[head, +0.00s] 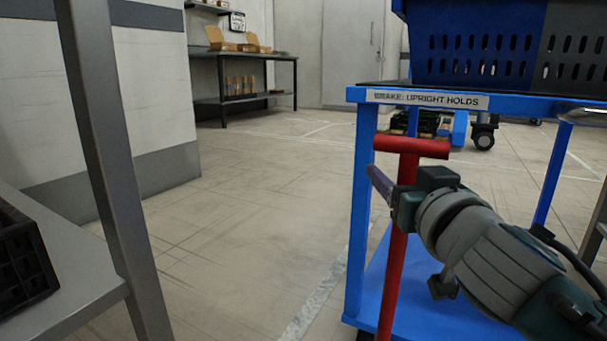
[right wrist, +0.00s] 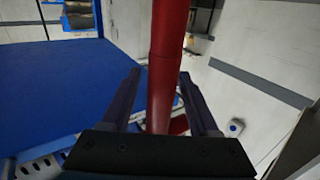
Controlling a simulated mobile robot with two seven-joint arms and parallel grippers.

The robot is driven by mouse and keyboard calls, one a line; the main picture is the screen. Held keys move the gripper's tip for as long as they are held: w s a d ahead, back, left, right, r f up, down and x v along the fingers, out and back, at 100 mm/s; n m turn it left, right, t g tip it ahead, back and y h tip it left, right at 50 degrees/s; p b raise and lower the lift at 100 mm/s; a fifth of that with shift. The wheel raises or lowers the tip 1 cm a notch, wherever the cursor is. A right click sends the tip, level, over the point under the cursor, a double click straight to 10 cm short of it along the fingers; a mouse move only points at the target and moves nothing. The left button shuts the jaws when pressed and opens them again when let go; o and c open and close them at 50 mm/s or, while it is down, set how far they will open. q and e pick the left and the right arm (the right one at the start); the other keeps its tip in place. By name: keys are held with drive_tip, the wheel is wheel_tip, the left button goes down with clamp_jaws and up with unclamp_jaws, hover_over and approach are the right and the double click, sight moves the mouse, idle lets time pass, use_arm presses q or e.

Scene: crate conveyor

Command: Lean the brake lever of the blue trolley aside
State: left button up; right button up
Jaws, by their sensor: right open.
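The blue trolley (head: 356,240) stands at the right of the head view, with a label reading "BRAKE: UPRIGHT HOLDS" on its top edge. Its red brake lever (head: 391,280) stands about upright in front of it, with a T-shaped handle (head: 411,146) on top. My right gripper (head: 378,181) is at the lever's upper shaft, just below the handle. In the right wrist view the gripper (right wrist: 160,78) is open, with one finger on each side of the red shaft (right wrist: 166,60). Gaps show beside the shaft. My left gripper is out of view.
A blue crate (head: 470,72) and a grey crate (head: 573,75) stand on the trolley's top. A grey table (head: 65,285) with a black crate (head: 22,262) is at the left. The floor between table and trolley is clear. A dark shelf table stands far back.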

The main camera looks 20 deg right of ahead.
clamp_jaws()
idle(0.5)
idle(0.9)
